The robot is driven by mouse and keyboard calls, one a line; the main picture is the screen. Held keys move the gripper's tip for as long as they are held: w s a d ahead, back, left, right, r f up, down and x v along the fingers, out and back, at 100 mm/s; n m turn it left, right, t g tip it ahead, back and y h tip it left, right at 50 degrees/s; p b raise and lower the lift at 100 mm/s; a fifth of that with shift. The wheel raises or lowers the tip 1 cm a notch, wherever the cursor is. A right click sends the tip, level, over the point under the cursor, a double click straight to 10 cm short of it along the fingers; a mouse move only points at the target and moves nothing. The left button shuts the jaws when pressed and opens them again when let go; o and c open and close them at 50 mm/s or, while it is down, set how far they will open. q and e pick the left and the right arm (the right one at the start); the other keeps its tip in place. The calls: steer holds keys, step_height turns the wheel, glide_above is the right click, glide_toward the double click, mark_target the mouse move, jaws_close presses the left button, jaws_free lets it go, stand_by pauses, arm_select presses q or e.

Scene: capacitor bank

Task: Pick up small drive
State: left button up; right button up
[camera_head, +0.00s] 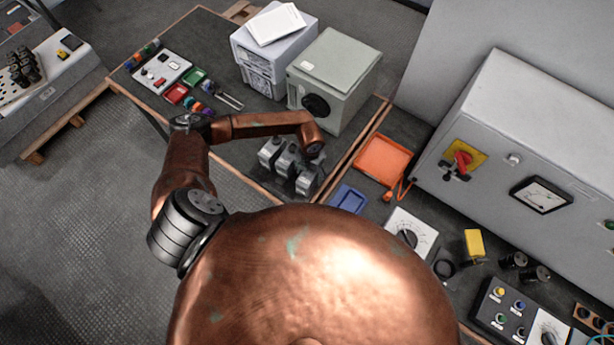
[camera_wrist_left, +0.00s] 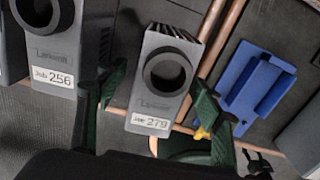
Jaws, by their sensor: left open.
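Several grey drives with round dark openings stand together in the head view, including one at the left (camera_head: 269,152) and one at the right (camera_head: 307,180). In the left wrist view, one drive labelled 279 (camera_wrist_left: 152,108) and one labelled 256 (camera_wrist_left: 52,62) face me. I cannot tell by label which is the small drive. My left gripper (camera_wrist_left: 159,82) is open, its green fingers on either side of the 279 drive; I cannot tell whether they touch it. In the head view the left gripper (camera_head: 315,152) is mostly hidden under my wrist. My right gripper is not in view.
A blue holder (camera_head: 348,198) lies right of the drives and also shows in the left wrist view (camera_wrist_left: 256,82). An orange tray (camera_head: 383,158) lies farther right. A grey-green box (camera_head: 333,75) stands behind the drives. A copper-coloured edge strip (camera_head: 362,143) runs beside them.

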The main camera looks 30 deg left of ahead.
arm_select(q)
steer(key=shift+c, duration=0.5)
jaws_close()
